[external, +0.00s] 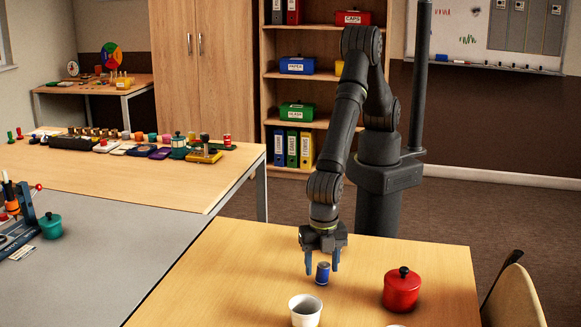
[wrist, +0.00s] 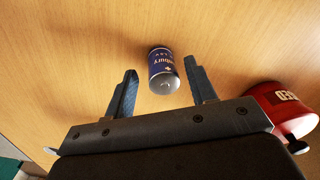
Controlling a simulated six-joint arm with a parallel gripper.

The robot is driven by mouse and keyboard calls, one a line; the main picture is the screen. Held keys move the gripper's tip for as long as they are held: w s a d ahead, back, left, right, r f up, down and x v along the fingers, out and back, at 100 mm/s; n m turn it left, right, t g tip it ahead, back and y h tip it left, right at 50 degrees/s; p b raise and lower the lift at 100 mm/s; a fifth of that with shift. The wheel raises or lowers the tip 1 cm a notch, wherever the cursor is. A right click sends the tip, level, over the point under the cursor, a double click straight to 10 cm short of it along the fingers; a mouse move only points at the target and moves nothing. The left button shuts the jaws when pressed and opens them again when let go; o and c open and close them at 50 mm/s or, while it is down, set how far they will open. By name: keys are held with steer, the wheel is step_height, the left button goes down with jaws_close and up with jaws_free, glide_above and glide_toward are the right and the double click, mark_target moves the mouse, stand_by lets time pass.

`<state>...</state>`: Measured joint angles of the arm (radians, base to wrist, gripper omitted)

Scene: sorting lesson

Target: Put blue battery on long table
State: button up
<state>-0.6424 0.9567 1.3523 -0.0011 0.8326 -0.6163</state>
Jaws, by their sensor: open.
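The blue battery (external: 322,273) stands upright on the near wooden table (external: 232,262). In the wrist view the battery (wrist: 163,70) shows its blue label and silver end, just beyond and between the fingertips. My gripper (external: 322,268) is open and points down at the battery. In the wrist view my gripper (wrist: 162,80) has its two blue fingers apart, with the battery nearer the right finger; contact cannot be made out. A long wooden table (external: 100,178) stands at the back left, with many small objects in a row along its far side.
A red lidded pot (external: 401,290) stands right of the battery. A white cup (external: 305,311) stands in front of it. A grey table (external: 105,235) at left holds a teal pot (external: 50,226). The long table's front part is clear.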

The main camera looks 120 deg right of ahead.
mark_target(322, 262)
step_height(322, 262, up, 14)
steer(key=shift+w+a+r, duration=0.15)
steer(key=shift+w+a, duration=0.05)
steer(key=shift+w, duration=0.05)
steer(key=shift+o, duration=0.4)
steer(key=shift+r, duration=0.45)
steer(key=f+n, duration=0.1)
steer(key=f, duration=0.2)
steer(key=f+n, duration=0.1)
steer(key=f, duration=0.3)
steer(key=s+f+n+t, duration=0.1)
steer(key=f, duration=0.3)
steer(key=shift+d+n, duration=0.3)
steer(key=f, duration=0.5)
steer(key=shift+a, duration=0.25)
jaws_close()
